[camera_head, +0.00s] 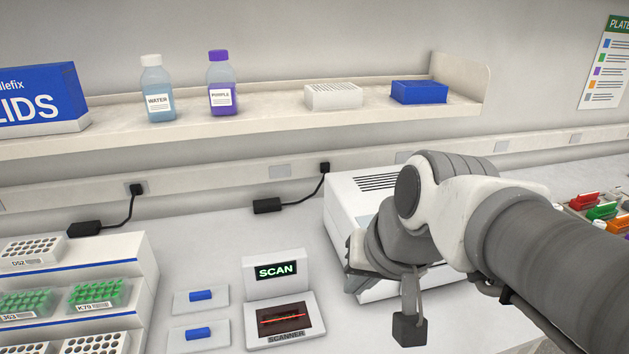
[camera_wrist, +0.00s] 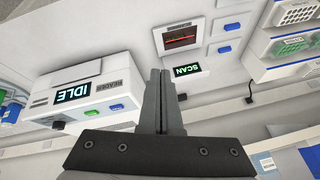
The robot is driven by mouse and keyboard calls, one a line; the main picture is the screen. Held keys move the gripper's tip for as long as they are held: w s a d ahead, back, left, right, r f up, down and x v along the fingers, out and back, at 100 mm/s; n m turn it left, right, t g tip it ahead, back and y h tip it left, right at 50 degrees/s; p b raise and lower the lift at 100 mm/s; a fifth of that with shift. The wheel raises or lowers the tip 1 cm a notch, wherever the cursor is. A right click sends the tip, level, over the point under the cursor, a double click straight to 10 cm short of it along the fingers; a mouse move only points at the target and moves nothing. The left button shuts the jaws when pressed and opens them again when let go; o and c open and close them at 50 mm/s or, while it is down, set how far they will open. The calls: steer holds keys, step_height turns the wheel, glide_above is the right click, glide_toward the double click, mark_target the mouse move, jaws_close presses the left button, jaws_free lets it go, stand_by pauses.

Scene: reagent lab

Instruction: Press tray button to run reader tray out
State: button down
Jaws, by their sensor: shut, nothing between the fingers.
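The reader is a white box; in the wrist view its front (camera_wrist: 95,98) shows upside down at left, with a lit IDLE display and a READER label. A green button (camera_wrist: 89,112) and a blue button (camera_wrist: 117,107) sit on that front; I cannot read any marking on them. My gripper (camera_wrist: 160,73) is shut and empty, its fingers to the right of the reader's front in that picture, with no visible contact. In the head view the reader (camera_head: 345,208) stands behind my arm, which hides most of its front and both buttons. The reader's tray cannot be made out.
A scanner (camera_head: 283,319) with a lit SCAN display stands left of the reader, beside two small pads with blue pieces. A stepped rack (camera_head: 145,285) holds tube boxes at far left. A shelf (camera_head: 270,112) with bottles and boxes runs above. Coloured items (camera_head: 602,210) lie at right.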

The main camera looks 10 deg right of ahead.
steer(key=w+d+r+m+t+p, duration=0.1)
steer(key=w+d+m+t+p, duration=0.1)
steer(key=w+d+m+p, duration=0.2)
steer(key=w+d+r+m+t+p, duration=0.1)
steer(key=w+d+m+p, duration=0.3)
steer(key=w+d+m, duration=0.7)
steer(key=w+r+m, duration=0.1)
steer(key=w+m, duration=0.5)
steer(key=shift+d+r+t+y, duration=0.25)
steer(key=shift+t+y, duration=0.15)
steer(key=shift+f, duration=0.1)
step_height(320, 180, down, 9)
steer(key=b, duration=0.8)
stand_by(0.4)
steer(key=shift+f+b, duration=0.25)
steer(key=shift+b, duration=0.15)
